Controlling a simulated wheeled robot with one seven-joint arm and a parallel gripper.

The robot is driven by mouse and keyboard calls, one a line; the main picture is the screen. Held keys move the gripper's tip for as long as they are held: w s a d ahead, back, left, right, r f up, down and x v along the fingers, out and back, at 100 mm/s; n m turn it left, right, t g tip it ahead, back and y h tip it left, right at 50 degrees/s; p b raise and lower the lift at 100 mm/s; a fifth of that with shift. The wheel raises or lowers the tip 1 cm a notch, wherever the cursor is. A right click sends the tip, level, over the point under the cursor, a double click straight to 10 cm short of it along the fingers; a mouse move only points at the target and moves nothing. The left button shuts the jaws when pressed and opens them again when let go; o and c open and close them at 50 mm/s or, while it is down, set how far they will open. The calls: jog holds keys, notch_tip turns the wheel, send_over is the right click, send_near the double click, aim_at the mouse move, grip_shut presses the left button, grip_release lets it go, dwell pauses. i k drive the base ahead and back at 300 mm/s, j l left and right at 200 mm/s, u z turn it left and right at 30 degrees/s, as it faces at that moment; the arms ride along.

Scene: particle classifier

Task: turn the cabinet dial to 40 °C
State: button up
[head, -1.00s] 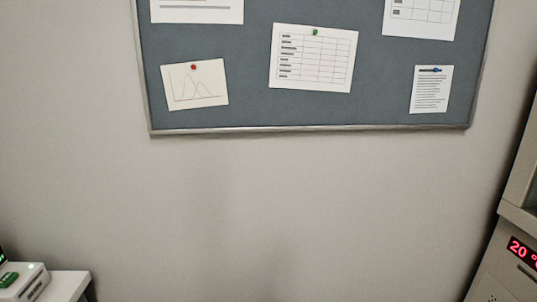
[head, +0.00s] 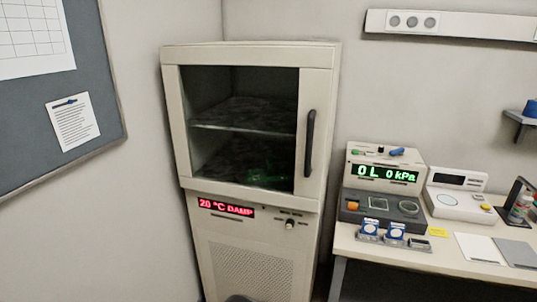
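The cabinet (head: 318,140) stands in the corner, beige, with a glass door and a dark vertical handle (head: 309,143) on the door's right side. Its red display (head: 226,208) below the door reads "20 °C DAMP". A small pale dial (head: 289,225) sits on the panel right of the display; its pointer is too small to read. The door looks closed, with a shelf and dark contents inside.
A bench (head: 400,255) stands right of the cabinet. It bears a device with a green display (head: 388,174) reading "0L 0 kPa", a white instrument (head: 458,200) and small boxes. A pinboard (head: 70,160) hangs on the left wall. A dark rounded object shows at the bottom edge before the cabinet.

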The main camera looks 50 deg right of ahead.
aim_at(290, 223)
jog(key=z, duration=1.75)
